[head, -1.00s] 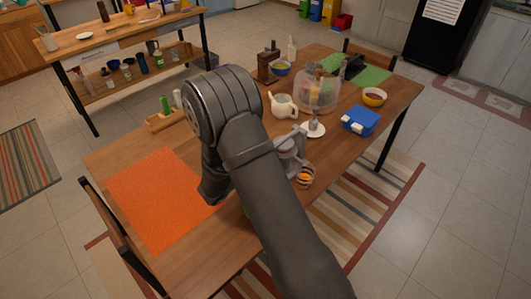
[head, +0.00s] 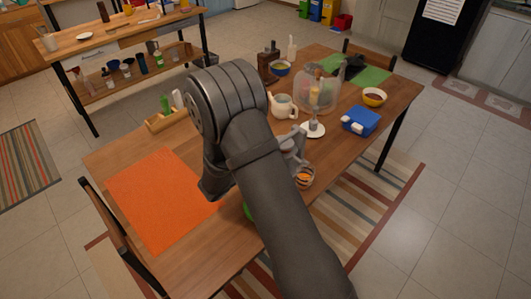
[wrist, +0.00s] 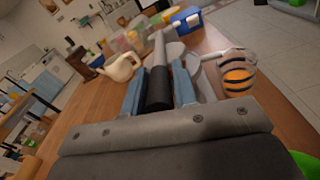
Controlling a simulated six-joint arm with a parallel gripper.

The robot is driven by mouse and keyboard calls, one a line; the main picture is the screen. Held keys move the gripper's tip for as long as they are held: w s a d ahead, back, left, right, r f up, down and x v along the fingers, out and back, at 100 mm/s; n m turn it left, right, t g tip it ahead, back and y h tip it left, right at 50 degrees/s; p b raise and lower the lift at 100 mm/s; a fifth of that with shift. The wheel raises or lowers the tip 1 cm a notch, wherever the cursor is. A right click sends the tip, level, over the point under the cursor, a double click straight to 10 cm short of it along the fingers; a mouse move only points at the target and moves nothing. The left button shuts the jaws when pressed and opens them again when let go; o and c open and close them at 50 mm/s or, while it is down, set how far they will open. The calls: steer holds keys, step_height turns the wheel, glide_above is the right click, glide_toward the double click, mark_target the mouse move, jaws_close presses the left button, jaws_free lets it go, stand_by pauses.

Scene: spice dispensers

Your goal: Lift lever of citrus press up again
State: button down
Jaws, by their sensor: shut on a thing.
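In the wrist view my gripper (wrist: 158,84) is shut on the black handle of the citrus press lever (wrist: 158,92), with a blue pad on each side. The lever's grey shaft (wrist: 159,48) runs away from the fingers toward a pale round part. In the head view the grey citrus press (head: 292,143) shows only partly beside my arm, which hides my gripper and the handle. A round glass cup with orange and dark bands (head: 305,177) sits beside the press; it also shows in the wrist view (wrist: 237,74).
A cream teapot (head: 284,107), a clear dome (head: 330,92) and a blue box (head: 361,121) stand behind the press. An orange mat (head: 155,200) lies clear on the left. A green object (head: 249,212) shows beside my arm.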

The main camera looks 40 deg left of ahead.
steer(key=r+g, duration=0.1)
steer(key=r, duration=0.1)
steer(key=w+r+g, duration=0.1)
steer(key=r+g, duration=0.1)
steer(key=w+r+g, duration=0.1)
steer(key=r, duration=0.2)
steer(key=shift+r+g, duration=0.1)
steer(key=shift+g, duration=0.3)
steer(key=w+r+g, duration=0.4)
steer(key=w+g, duration=0.3)
steer(key=w, duration=0.2)
steer(key=w+r+g, duration=0.4)
steer(key=w+g, duration=0.3)
steer(key=w, duration=0.2)
steer(key=shift+g, duration=0.4)
steer(key=c, duration=1.1)
jaws_free()
steer(key=shift+c, duration=0.2)
